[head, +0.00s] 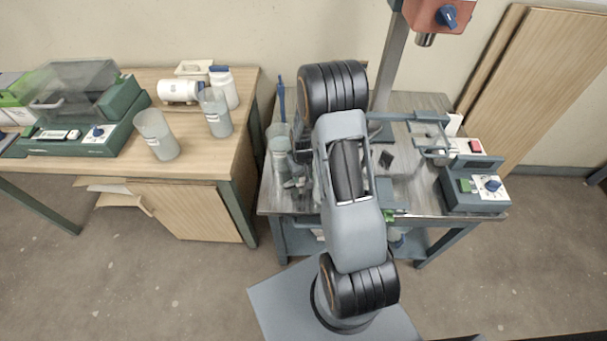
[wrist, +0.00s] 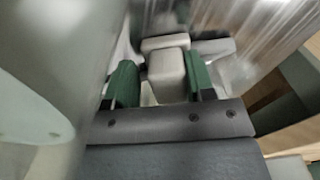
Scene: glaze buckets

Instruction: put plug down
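A pale grey block with a wider head, which appears to be the plug (wrist: 168,74), sits between the two green fingers of my gripper (wrist: 160,82) in the wrist view. The right finger lies against it, and a narrow dark strip shows at its left side. The fingers look closed on it. In the head view my arm covers most of the gripper and the plug. The gripper end is low over the right-hand table (head: 410,205), near a translucent bucket (head: 280,150).
Blurred translucent surfaces crowd the wrist view at left and upper right. A clamp stand (head: 425,135) and a grey device with a blue knob (head: 475,186) occupy the table's right. Two buckets (head: 157,135) (head: 216,112) stand on the left wooden table (head: 190,155).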

